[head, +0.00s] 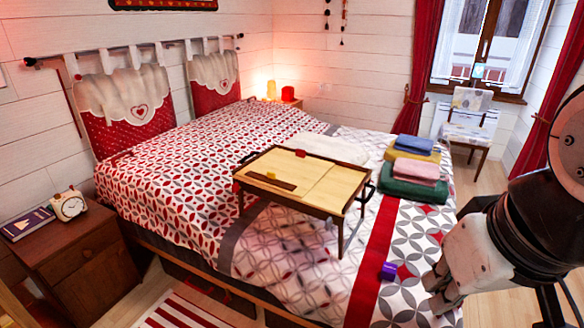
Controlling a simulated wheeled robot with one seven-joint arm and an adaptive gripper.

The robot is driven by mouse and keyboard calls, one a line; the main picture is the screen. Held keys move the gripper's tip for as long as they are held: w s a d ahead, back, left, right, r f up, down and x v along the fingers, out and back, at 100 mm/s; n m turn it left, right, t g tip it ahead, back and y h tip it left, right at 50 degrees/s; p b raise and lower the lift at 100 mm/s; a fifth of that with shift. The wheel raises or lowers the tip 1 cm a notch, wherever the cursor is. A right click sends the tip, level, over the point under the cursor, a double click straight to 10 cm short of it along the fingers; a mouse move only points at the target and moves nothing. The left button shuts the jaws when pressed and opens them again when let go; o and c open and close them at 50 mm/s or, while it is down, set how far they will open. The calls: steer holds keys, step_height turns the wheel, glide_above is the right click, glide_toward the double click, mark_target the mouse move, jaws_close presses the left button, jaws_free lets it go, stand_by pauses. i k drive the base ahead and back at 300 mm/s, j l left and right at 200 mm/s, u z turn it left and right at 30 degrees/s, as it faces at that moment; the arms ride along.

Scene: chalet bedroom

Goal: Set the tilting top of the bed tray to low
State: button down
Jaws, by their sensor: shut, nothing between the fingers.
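The bed tray (335,210) stands on its legs on the bed, in the middle of the head view. It has a dark frame and a light wood top (325,185). A seam divides the top into two parts, and a dark brown strip (270,181) lies along the near left part. The top looks flat or nearly so; its exact tilt is hard to tell from here. Any support under the top is hidden. My gripper (438,290) is at the lower right, shut and empty, over the bed's near right edge and apart from the tray.
Folded towels (415,180) lie right of the tray, and a white folded cloth (326,148) lies behind it. A small purple block (389,271) lies on the bed between tray and gripper. A nightstand (75,250) with clock and book stands left. A chair (470,125) stands by the window.

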mark_target(298, 169)
steer(key=i+j+z, duration=0.1)
steer(key=i+j, duration=0.2)
steer(key=i+j+z, duration=0.1)
steer(key=i+j, duration=0.15)
steer(key=i+j+z, duration=0.1)
steer(key=i+j, duration=0.15)
steer(key=j, duration=0.25)
steer(key=i+j+z, duration=0.1)
steer(key=i+j, duration=0.15)
steer(key=i+j+z, duration=0.1)
steer(key=i+j, duration=0.15)
steer(key=j, duration=0.25)
steer(key=i+j+z, duration=0.1)
steer(key=j, duration=0.35)
steer(key=i, duration=0.1)
